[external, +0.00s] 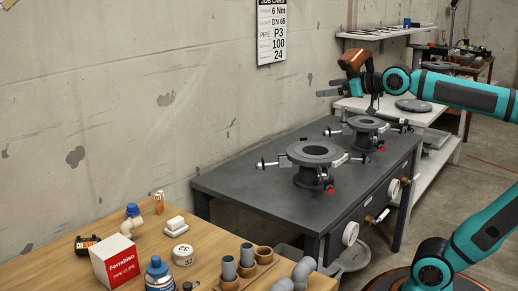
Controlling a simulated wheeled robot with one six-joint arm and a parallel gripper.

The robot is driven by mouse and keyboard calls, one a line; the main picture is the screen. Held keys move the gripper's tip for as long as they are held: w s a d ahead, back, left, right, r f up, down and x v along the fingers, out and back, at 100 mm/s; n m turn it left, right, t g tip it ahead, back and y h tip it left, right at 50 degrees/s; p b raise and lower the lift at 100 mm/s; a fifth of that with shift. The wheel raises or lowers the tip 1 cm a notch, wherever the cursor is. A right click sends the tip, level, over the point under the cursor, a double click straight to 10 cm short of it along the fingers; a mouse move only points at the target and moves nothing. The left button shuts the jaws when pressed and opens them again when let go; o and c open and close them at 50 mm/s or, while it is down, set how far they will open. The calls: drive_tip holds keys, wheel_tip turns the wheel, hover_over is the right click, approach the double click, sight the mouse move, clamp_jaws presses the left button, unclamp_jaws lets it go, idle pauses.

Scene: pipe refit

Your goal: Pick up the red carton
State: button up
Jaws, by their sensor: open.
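The red carton (113,262) stands on the wooden table at the lower left. My gripper (322,88) is at the upper middle, above and behind the dark workbench, well away from the carton. Its fingers point left and it is open, with nothing seen between them.
The dark workbench (240,190) carries two flanged fittings (314,154).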

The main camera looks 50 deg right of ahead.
drive_tip(key=w+a+n+g+y, duration=0.2)
drive_tip(key=w+a+n+g, duration=0.2)
drive_tip(key=w+a, duration=0.8)
drive_tip(key=w+a+n+g+y, duration=0.1)
drive_tip(key=w+a+n+g, duration=0.5)
drive_tip(key=a, duration=1)
drive_tip(key=n+g, duration=0.5)
hover_over(112, 245)
drive_tip(key=d, duration=0.5)
wheel_tip(112, 245, down, 15)
drive_tip(key=shift+h, duration=0.4)
drive_tip(key=x, duration=1.1)
drive_tip(key=shift+w+a+f, duration=0.1)
drive_tip(key=shift+f, duration=0.1)
drive_tip(key=shift+s+x, duration=0.2)
drive_tip(key=shift+x, duration=2.4)
drive_tip(key=shift+f, duration=0.3)
drive_tip(key=shift+c, duration=0.4)
